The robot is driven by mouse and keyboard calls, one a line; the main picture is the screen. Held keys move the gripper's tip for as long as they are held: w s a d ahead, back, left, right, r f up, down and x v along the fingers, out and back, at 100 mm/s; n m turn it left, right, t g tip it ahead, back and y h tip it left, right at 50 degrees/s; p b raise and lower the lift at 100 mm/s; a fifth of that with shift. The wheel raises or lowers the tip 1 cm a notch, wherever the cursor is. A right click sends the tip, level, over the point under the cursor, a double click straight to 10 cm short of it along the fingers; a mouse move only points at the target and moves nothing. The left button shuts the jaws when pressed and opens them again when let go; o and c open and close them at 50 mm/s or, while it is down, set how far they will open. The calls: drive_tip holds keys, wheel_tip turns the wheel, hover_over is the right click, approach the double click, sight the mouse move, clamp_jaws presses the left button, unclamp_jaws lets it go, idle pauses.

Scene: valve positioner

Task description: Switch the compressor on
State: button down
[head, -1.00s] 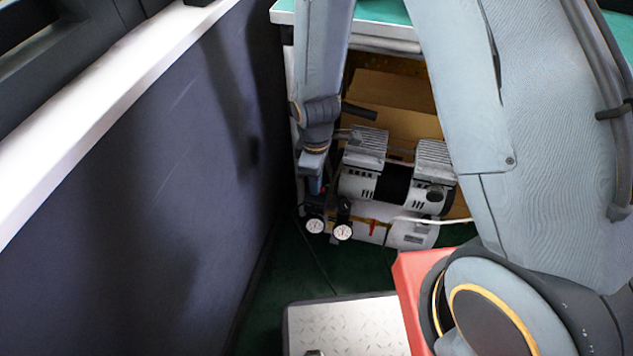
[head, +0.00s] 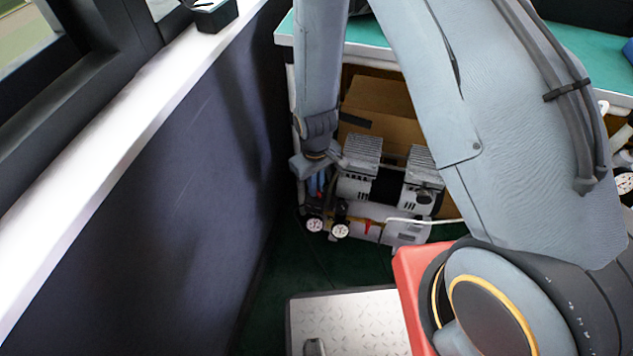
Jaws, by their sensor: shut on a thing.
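The compressor (head: 388,190) stands on the floor under the green-topped bench. It has two ribbed grey cylinder heads, a black middle and a white tank below. Two round white gauges, a left gauge (head: 314,224) and a right gauge (head: 340,230), sit at its front left, with a small red lever (head: 367,226) beside them. My gripper (head: 316,186), with blue fingers pointing down, is at the compressor's left end, just above the gauges. It is shut on a small part there. The fingertips and that part are too small and covered to make out clearly.
A cardboard box (head: 385,100) stands behind the compressor under the bench (head: 385,52). A dark wall (head: 170,180) with a white sill (head: 130,95) runs close on the left. A white hose (head: 430,221) leads right from the compressor.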

drive_tip(key=m+p, duration=0.3)
drive_tip(key=m, duration=0.2)
drive_tip(key=shift+s+r+m, duration=0.1)
drive_tip(key=shift+s+m, duration=0.05)
drive_tip(key=shift+m, duration=0.25)
drive_tip(key=shift+d+m+p, duration=0.1)
drive_tip(key=shift+m+p, duration=1.3)
drive_tip(key=shift+m, duration=0.8)
drive_tip(key=c, duration=1.9)
unclamp_jaws()
drive_tip(key=shift+o, duration=0.2)
drive_tip(key=shift+r+p, duration=0.3)
drive_tip(key=shift+r, duration=3.5)
